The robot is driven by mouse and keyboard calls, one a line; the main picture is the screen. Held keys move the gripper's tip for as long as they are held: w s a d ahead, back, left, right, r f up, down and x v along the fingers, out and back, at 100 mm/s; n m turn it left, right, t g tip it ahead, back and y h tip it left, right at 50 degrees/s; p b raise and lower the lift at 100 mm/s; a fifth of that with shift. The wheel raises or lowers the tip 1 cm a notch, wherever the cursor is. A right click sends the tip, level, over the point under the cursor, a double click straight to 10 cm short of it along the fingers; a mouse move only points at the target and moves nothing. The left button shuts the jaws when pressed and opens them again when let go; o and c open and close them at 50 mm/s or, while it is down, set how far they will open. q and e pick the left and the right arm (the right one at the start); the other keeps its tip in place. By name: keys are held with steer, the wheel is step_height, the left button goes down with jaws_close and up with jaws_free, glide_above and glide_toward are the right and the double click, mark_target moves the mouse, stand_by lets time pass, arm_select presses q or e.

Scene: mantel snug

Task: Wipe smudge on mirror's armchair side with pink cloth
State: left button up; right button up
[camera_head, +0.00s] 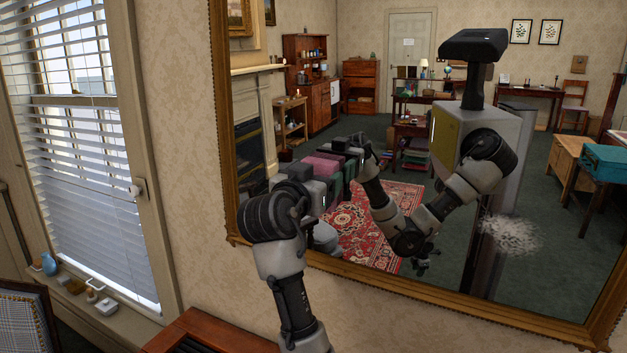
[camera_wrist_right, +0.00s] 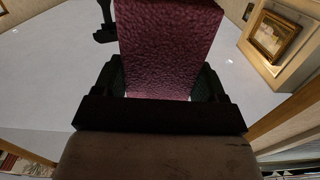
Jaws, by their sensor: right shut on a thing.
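The pink cloth (camera_head: 326,164) is a thick, textured pad held in my right gripper (camera_head: 316,180). In the right wrist view the cloth (camera_wrist_right: 168,48) stands out between the two dark fingers, which are shut on it. In the head view my right gripper is in front of the left half of the mirror (camera_head: 400,120); I cannot tell whether the cloth touches the glass. A pale, speckled smudge (camera_head: 511,235) shows on the lower right part of the mirror, well apart from the cloth. My left gripper is not directly in view.
The mirror has a gilt wooden frame (camera_head: 222,130) and reflects the room and my own body. A window with blinds (camera_head: 75,130) is on the left. A plaid chair (camera_head: 22,325) stands at bottom left, beside a sill with small items. A reddish wooden furniture top (camera_head: 205,335) lies below the mirror.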

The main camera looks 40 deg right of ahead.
mark_target(277, 164)
steer(key=shift+w+a+r+b, duration=0.1)
steer(key=shift+w+a, duration=0.55)
steer(key=shift+w, duration=0.95)
steer(key=shift+w+a+r+b, duration=0.15)
steer(key=shift+w+a, duration=0.55)
steer(key=shift+w, duration=0.9)
steer(key=shift+w+a+b, duration=0.1)
steer(key=shift+w+a, duration=0.55)
steer(key=shift+w, duration=0.95)
steer(key=shift+b+v, duration=0.35)
steer(key=shift+v, duration=0.4)
steer(key=shift+b+v, duration=0.55)
steer(key=shift+v, duration=1.75)
steer(key=b+v, duration=0.1)
steer(key=v, duration=0.2)
steer(key=shift+r, duration=0.1)
